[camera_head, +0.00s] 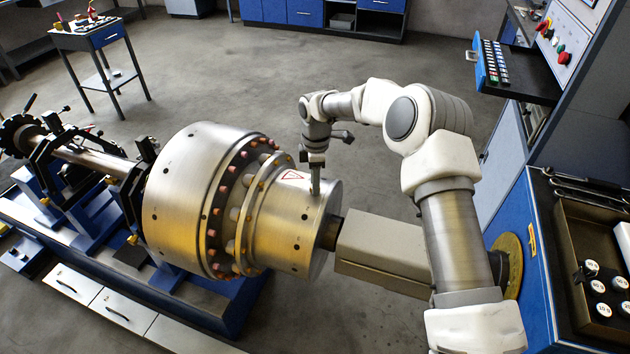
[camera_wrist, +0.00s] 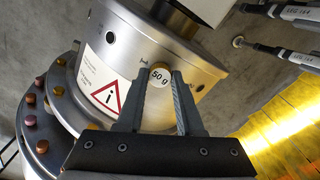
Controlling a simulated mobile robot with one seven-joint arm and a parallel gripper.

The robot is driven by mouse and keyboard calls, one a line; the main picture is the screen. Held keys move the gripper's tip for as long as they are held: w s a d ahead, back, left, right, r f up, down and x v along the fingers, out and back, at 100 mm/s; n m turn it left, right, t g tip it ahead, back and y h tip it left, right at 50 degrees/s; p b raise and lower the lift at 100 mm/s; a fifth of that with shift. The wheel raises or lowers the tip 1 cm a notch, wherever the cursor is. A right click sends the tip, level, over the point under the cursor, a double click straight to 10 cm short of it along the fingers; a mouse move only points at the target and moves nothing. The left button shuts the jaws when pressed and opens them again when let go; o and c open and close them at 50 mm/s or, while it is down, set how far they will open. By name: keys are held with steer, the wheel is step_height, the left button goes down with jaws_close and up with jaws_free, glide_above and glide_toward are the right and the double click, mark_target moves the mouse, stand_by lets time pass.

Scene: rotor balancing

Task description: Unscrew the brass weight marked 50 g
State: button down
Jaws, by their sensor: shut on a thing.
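The brass weight (camera_wrist: 160,75) marked 50 g shows its pale round face in the wrist view, at the rim of the steel rotor's end drum (camera_wrist: 115,60). My gripper (camera_wrist: 158,78) has a finger on each side of it and is shut on it. Whether the weight is still seated in its hole cannot be told. In the head view my gripper (camera_head: 316,188) reaches down onto the drum end of the rotor (camera_head: 280,240), beside a red warning triangle. The weight itself is hidden there.
Several white-topped weights (camera_head: 592,268) sit in an open tray (camera_head: 567,215) on the blue cabinet at right. A grey block (camera_head: 385,245) adjoins the rotor's shaft end.

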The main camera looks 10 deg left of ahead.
steer(key=n, duration=0.6)
steer(key=shift+r+p, duration=0.1)
steer(key=shift+p, duration=0.25)
steer(key=n, duration=0.5)
steer(key=shift+n, duration=0.5)
steer(key=shift+p, duration=0.3)
steer(key=shift+r, duration=0.25)
steer(key=shift+r+p, duration=0.5)
steer(key=shift+r, duration=0.25)
steer(key=shift+r, duration=0.1)
steer(key=shift+w+r+p, duration=0.1)
steer(key=shift+r+p, duration=1.35)
steer(key=shift+r, duration=0.95)
